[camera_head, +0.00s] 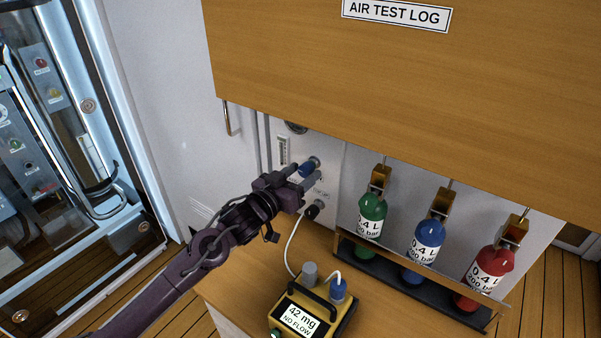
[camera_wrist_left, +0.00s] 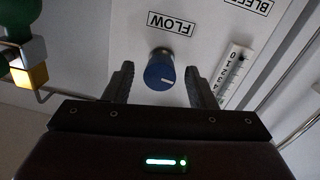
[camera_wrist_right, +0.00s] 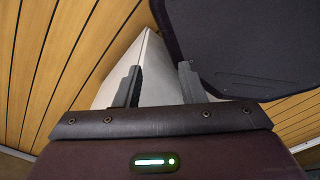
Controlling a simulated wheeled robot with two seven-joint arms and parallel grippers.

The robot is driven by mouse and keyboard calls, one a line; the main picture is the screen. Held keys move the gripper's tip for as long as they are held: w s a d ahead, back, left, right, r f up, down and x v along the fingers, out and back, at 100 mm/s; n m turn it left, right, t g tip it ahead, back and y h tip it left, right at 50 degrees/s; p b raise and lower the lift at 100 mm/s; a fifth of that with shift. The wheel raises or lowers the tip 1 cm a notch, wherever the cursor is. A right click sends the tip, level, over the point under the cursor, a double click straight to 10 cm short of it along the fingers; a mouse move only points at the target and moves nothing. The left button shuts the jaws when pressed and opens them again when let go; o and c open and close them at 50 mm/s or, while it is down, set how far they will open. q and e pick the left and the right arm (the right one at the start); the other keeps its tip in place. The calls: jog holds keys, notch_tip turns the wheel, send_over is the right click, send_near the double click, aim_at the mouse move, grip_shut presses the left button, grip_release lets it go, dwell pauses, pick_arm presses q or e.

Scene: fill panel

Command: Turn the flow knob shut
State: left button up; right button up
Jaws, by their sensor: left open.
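The blue flow knob (camera_head: 309,166) sits on the white panel (camera_head: 327,160) under the cabinet. In the left wrist view the knob (camera_wrist_left: 160,70) shows a white pointer line, below the FLOW label (camera_wrist_left: 171,23). My left gripper (camera_head: 306,177) is open in front of the panel. In the left wrist view its fingers stand on either side of the knob with gaps, so I see no contact. A meter (camera_head: 312,310) on the counter reads "42 mg NO FLOW". My right gripper (camera_wrist_right: 158,85) is open and empty, away from the panel and out of the head view.
Green (camera_head: 372,212), blue (camera_head: 428,240) and red (camera_head: 488,272) bottles stand in a rack right of the panel. A white hose (camera_head: 291,246) runs from the panel to the meter. The wooden cabinet (camera_head: 400,90) overhangs the panel. A scale tube (camera_wrist_left: 233,73) is beside the knob.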

pick_arm(q)
jog(key=c, duration=1)
jog(key=shift+o, duration=0.2)
jog(key=shift+m, duration=0.3)
jog(key=m+b, duration=0.1)
jog(key=m, duration=0.2)
jog(key=shift+m, duration=0.3)
jog(key=m+b, duration=0.1)
jog(key=m, duration=0.3)
jog(key=shift+w+b, duration=0.1)
jog(key=shift+b, duration=0.2)
jog(key=m+b, duration=0.2)
jog(key=m, duration=0.2)
jog(key=shift+m+y, duration=0.3)
jog(key=shift+y, duration=0.1)
jog(key=shift+m+b, duration=1.05)
jog(key=shift+m, duration=0.55)
